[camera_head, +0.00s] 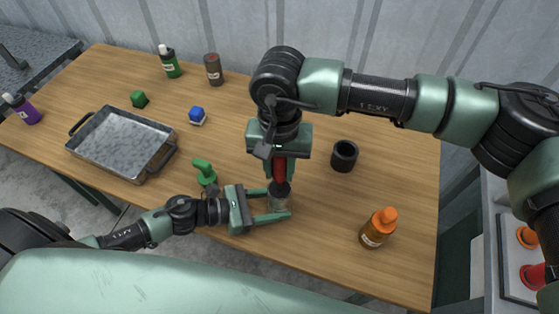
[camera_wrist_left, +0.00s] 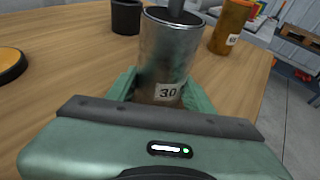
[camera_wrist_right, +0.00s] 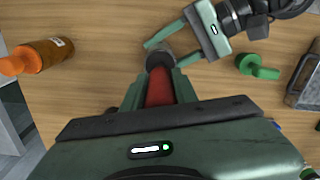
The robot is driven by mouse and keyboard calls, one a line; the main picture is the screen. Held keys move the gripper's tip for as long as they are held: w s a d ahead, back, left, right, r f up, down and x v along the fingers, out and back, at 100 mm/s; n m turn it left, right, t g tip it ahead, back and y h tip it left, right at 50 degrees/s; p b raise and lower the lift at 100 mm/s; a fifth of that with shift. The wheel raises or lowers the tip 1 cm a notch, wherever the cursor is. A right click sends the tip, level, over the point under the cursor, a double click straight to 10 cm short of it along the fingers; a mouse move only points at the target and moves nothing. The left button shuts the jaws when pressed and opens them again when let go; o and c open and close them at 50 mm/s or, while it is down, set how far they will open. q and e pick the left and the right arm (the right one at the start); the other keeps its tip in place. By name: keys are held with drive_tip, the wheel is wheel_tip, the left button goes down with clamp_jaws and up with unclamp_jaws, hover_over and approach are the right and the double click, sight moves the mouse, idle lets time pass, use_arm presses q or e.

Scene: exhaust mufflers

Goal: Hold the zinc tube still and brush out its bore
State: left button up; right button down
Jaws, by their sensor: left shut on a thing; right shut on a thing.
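The zinc tube (camera_head: 279,204) is a grey metal cylinder standing upright near the table's front edge. In the left wrist view the tube (camera_wrist_left: 164,52) bears a label reading 30. My left gripper (camera_head: 278,205) is shut on its lower part, a finger on each side. My right gripper (camera_head: 279,171) points down above the tube, shut on the red handle of a brush (camera_head: 279,168). The handle also shows in the right wrist view (camera_wrist_right: 160,88). The brush's dark lower end reaches the tube's mouth; how deep it sits inside is hidden.
Bottles line the back.

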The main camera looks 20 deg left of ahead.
sight(280, 162)
drive_tip(key=shift+f, duration=0.95)
drive_tip(key=shift+r, duration=0.15)
drive_tip(key=shift+r, duration=2.3)
drive_tip(key=shift+f, duration=0.1)
drive_tip(key=shift+f, duration=2.35)
